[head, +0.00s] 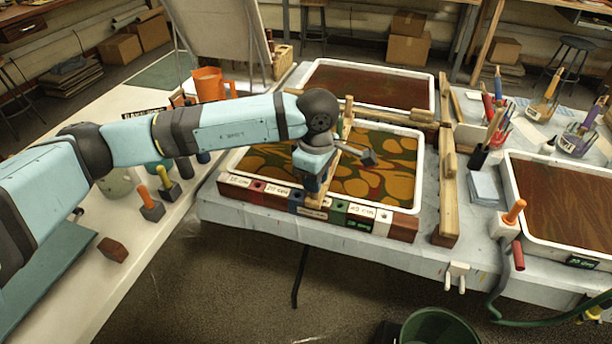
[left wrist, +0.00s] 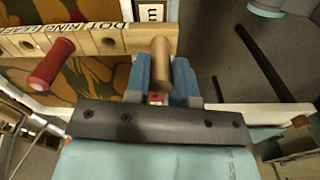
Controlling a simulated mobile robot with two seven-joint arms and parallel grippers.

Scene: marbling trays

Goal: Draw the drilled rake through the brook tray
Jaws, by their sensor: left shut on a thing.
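My left gripper (head: 312,185) is shut over the front edge of the middle tray (head: 408,208), which holds an orange and dark green pattern. In the left wrist view, its blue fingers (left wrist: 160,85) close on a wooden handle (left wrist: 160,52). The handle stands at one end of a wooden bar with dark holes (left wrist: 108,42), which looks like the drilled rake. The bar lies over the patterned tray; I cannot tell whether it touches the liquid. Its far end (head: 348,113) shows past my arm. I cannot read a tray name. My right gripper is not in view.
A red handle (left wrist: 52,62) stands out beside the bar. A labelled block (head: 265,190) runs along the tray's front. Another wooden bar with a peg (head: 448,195) lies to the right, before the right tray (head: 520,228). A back tray (head: 433,78) is behind. An orange jug (head: 208,84) stands left.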

